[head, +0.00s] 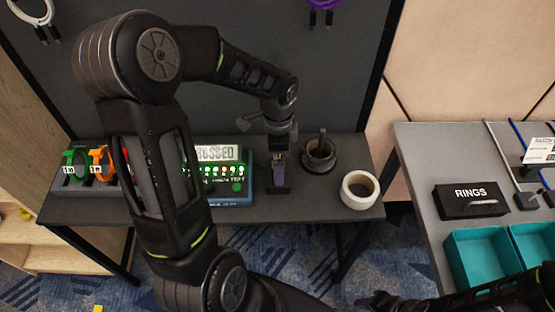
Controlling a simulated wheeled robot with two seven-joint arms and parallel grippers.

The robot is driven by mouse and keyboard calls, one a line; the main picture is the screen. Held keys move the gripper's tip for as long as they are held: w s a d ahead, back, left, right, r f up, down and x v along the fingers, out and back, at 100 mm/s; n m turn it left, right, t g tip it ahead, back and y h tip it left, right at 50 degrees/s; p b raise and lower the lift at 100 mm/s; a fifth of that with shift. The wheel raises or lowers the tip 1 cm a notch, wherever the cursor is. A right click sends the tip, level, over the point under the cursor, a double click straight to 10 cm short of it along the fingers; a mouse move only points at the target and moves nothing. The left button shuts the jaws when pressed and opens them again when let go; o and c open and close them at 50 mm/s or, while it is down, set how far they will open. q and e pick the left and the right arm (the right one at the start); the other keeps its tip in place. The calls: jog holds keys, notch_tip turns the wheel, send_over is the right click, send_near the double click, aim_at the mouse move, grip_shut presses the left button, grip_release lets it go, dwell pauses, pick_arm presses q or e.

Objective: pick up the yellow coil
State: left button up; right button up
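I cannot make out a yellow coil for certain. A small yellow patch (97,308) shows at the bottom edge, and another yellow bit (25,214) on the wooden shelf at the left; both are too small to identify. A white coil (36,12) and a purple coil (322,4) hang on the dark panel, cut by the top edge. My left gripper (281,150) points down over the dark table, just above or at a small purple item in a dark stand; its fingers are too dark to read. My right arm lies low at the right; its gripper (378,302) is dark and unclear.
The dark table (340,208) holds a rack with green (75,166) and orange (99,160) loops, a tester box (236,188), a dark cup (319,157) and a white tape roll (359,189). The right table has a RINGS box (471,201) and teal bins (481,258).

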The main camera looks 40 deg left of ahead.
pick_arm(q)
jog(key=shift+c, duration=0.3)
jog(key=c, duration=1.4)
notch_tip(320, 180, up, 10)
jog(key=shift+r, duration=0.1)
dwell(0.5)
